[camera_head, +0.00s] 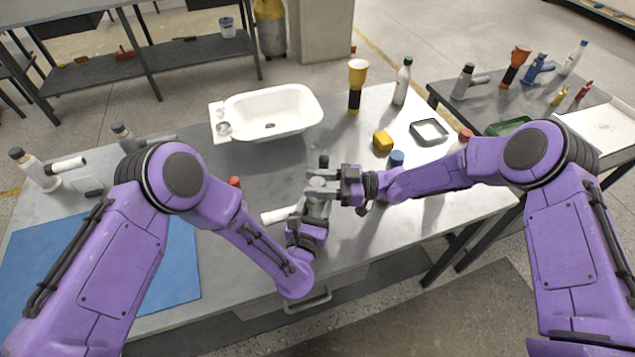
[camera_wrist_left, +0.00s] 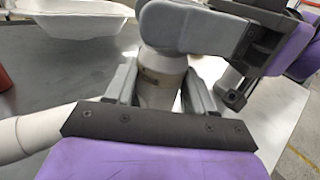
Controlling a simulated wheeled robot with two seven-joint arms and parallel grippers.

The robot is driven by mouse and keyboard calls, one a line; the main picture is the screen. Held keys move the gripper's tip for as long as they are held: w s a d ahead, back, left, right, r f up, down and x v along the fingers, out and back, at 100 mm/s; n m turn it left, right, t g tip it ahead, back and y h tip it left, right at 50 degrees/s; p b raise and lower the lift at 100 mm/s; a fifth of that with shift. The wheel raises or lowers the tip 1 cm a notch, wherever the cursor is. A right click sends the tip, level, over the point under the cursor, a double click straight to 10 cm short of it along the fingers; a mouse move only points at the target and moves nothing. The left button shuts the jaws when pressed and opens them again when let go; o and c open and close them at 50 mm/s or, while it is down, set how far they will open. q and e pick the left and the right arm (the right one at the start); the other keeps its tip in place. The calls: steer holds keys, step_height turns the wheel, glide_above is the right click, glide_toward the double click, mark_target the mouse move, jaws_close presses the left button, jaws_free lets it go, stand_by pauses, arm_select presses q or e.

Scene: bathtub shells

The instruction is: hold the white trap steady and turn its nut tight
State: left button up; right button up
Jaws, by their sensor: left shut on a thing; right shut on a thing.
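The white trap stands upright on the metal table. Its side pipe (camera_head: 280,214) sticks out to the left in the head view. In the left wrist view its pale body (camera_wrist_left: 158,88) sits between the grey fingers of my left gripper (camera_wrist_left: 160,100). My left gripper (camera_head: 316,208) is shut on the trap body from the near side. My right gripper (camera_head: 324,186) reaches in from the right, just above the left one, and is shut at the trap's top, where the nut is. Its grey fingers largely hide the nut in both views.
A white basin (camera_head: 270,112) stands behind on the table (camera_head: 240,165). A red-capped item (camera_head: 235,182) is close to the left. A yellow block (camera_head: 382,141), a blue-capped item (camera_head: 396,158) and a grey tray (camera_head: 429,131) are to the right. A blue mat (camera_head: 170,262) lies front left.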

steer(key=o, duration=1)
steer(key=shift+c, duration=0.2)
steer(key=d, duration=1.2)
steer(key=shift+s, duration=0.35)
steer(key=shift+w+d+r, duration=0.1)
steer(key=shift+r, duration=0.1)
steer(key=s+a+m+t+h, duration=0.65)
steer(key=m+t, duration=0.25)
steer(key=t, duration=0.3)
steer(key=x, duration=1.1)
steer(key=shift+w+d+r, duration=0.1)
steer(key=shift+w+r, duration=0.05)
steer(key=shift+r, duration=0.25)
